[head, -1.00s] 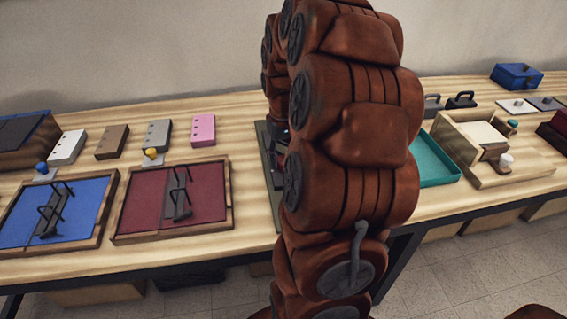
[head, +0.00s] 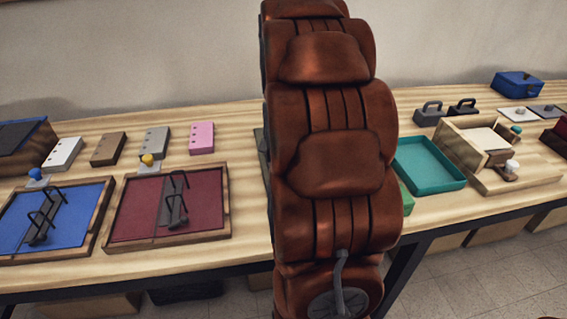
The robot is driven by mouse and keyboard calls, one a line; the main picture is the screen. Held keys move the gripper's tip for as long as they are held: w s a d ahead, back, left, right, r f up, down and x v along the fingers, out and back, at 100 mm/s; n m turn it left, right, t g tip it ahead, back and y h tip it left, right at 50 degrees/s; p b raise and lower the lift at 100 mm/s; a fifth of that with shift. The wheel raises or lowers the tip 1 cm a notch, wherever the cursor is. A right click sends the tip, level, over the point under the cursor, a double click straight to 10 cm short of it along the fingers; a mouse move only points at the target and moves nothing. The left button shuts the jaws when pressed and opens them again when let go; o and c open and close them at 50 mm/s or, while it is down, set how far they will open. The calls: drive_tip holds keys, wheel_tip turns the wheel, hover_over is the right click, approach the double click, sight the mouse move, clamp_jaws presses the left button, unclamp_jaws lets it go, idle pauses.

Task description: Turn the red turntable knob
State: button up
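I cannot make out a red turntable knob in the head view. My arm stands upright across the middle and hides the table behind it. A sliver of a dark green plate (head: 260,146) shows at the arm's left edge, and a green edge (head: 406,200) shows at its right; I cannot tell what they belong to. My gripper is out of view, so its contact with anything is hidden.
Left of my arm lie a maroon tray (head: 205,207) and a blue tray (head: 78,205) with black wire handles, and several small blocks behind them. To the right are a teal tray (head: 428,165), a wooden box (head: 470,150) with a white knob (head: 512,166), and a blue box (head: 517,82).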

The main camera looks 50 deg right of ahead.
idle(0.3)
drive_tip(key=o, duration=1.1)
drive_tip(key=shift+o, duration=0.2)
wheel_tip(320, 180, up, 12)
idle(0.4)
